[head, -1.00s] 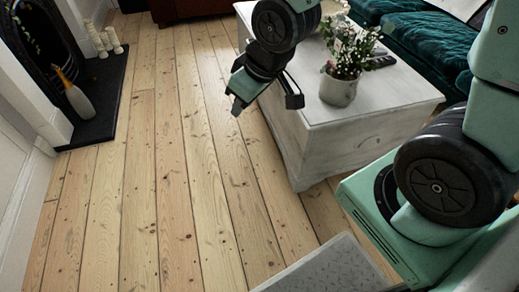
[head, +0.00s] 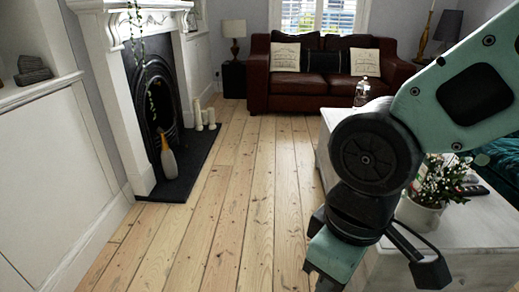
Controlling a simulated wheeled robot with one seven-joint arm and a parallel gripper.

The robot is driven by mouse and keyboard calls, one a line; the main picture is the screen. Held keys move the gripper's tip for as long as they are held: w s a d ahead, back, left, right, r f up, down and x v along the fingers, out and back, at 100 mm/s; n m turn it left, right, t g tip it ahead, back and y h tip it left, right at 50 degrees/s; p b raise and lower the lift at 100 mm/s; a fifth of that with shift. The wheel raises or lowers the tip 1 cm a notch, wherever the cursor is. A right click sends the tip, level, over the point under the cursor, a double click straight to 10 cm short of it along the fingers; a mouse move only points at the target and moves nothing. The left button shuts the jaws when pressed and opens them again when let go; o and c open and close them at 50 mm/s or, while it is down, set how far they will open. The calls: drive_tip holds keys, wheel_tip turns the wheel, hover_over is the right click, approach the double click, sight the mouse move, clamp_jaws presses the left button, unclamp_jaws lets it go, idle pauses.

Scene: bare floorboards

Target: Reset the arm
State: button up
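My arm comes in from the right edge of the head view, teal with black joints. My gripper (head: 378,272) hangs at its end in the lower right, in front of the white table. Its two fingers are spread apart, with a teal part on the left and a black finger on the right. Nothing shows between them, though the lower tip is near the frame's bottom edge. The gripper and arm cover part of the table and lie just left of the potted plant.
A white table (head: 480,235) bears a potted white-flowered plant (head: 420,212). A brown leather sofa (head: 285,88) stands at the back. A fireplace (head: 150,95) with a bottle (head: 168,158) and candles (head: 205,115) is at left. The floorboards (head: 225,215) between are clear.

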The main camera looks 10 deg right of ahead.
wheel_tip(320, 180, up, 22)
drive_tip(key=p, duration=2.1)
drive_tip(key=shift+r, duration=0.25)
